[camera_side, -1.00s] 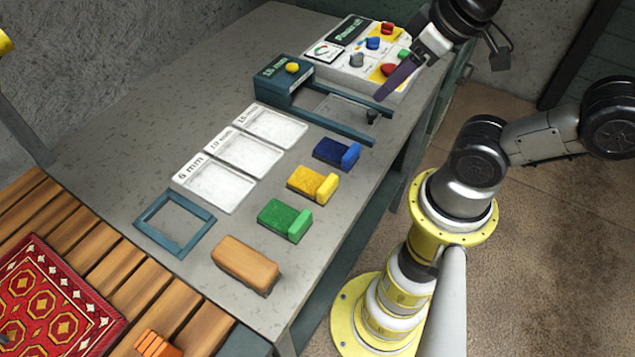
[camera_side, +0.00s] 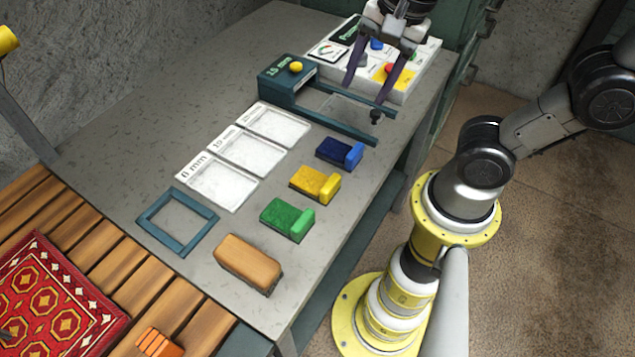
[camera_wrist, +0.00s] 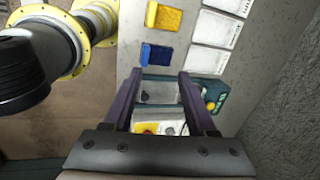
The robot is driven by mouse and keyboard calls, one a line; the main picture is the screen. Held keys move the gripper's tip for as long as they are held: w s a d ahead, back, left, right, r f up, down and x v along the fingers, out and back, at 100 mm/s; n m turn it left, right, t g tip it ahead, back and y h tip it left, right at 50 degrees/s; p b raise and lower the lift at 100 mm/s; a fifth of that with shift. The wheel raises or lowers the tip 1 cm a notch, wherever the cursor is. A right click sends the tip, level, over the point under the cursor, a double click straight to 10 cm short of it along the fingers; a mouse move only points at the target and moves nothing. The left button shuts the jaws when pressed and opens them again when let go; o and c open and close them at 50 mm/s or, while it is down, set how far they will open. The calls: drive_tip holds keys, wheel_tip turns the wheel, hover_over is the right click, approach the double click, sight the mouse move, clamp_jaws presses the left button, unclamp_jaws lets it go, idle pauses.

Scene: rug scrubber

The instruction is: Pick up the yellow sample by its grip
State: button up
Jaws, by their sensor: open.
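The yellow sample (camera_side: 307,180) lies on the grey table between the blue sample (camera_side: 333,150) and the green sample (camera_side: 281,215). Its raised grip (camera_side: 329,188) is on the right end, towards the table edge. In the wrist view the yellow sample (camera_wrist: 168,18) is at the top, beyond the blue sample (camera_wrist: 158,54). My gripper (camera_side: 368,78) is open and empty, with two dark purple fingers. It is above the teal frame device and the control panel, apart from the samples. In the wrist view my gripper (camera_wrist: 160,75) spans the device.
The teal device (camera_side: 290,85) with a yellow button and the control panel (camera_side: 395,75) stand at the back. White labelled trays (camera_side: 222,185) lie left of the samples. A teal frame (camera_side: 165,243), a wooden block (camera_side: 247,262) and a red rug (camera_side: 60,300) are nearer.

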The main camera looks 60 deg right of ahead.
sight(331, 183)
drive_tip(key=w+a+f+m+g, duration=0.1)
drive_tip(key=w+a+f+g, duration=0.15)
drive_tip(key=a+f, duration=0.35)
drive_tip(key=f, duration=1.2)
drive_tip(key=shift+s+a+f, duration=0.1)
drive_tip(key=shift+s+a, duration=0.2)
drive_tip(key=shift+a, duration=0.05)
clamp_jaws()
